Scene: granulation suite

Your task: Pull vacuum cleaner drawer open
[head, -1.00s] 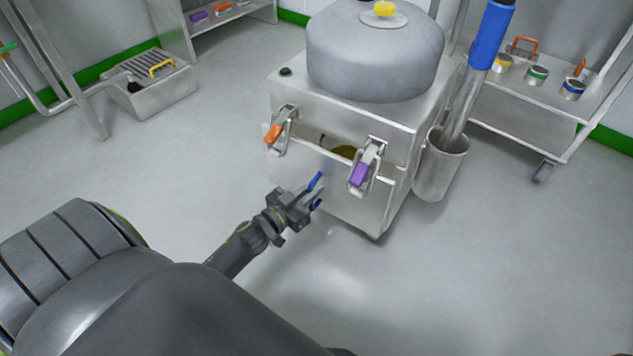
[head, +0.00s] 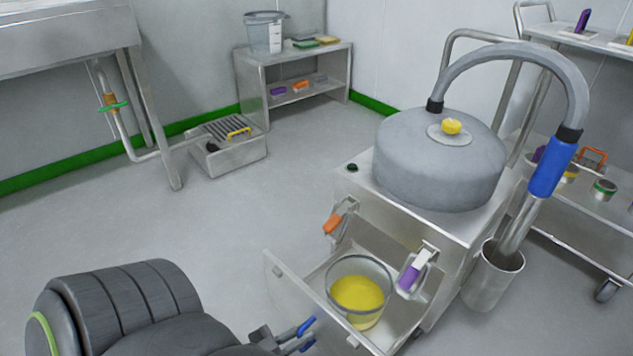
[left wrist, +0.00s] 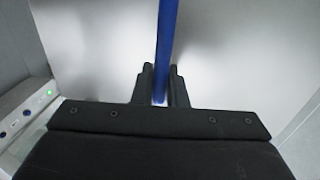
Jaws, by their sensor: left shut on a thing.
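The vacuum cleaner (head: 440,160) is a steel box with a grey domed top. Its drawer (head: 300,296) stands well out from the body, and a clear bowl with yellow contents (head: 359,292) sits inside. An orange-tabbed latch (head: 334,222) and a purple-tabbed latch (head: 411,276) hang at the opening's sides. My left gripper (head: 296,338) is at the drawer's front, low in the head view. In the left wrist view, my left gripper (left wrist: 160,92) is shut on a blue handle (left wrist: 166,40) standing between its fingers. My right gripper is not in view.
A steel bin (head: 494,276) holding the blue-gripped hose wand (head: 549,167) stands right of the cleaner. A wheeled shelf cart (head: 575,240) is behind it. A drain box (head: 232,155) and low shelf (head: 296,62) stand at the back left. The floor left of the drawer is clear.

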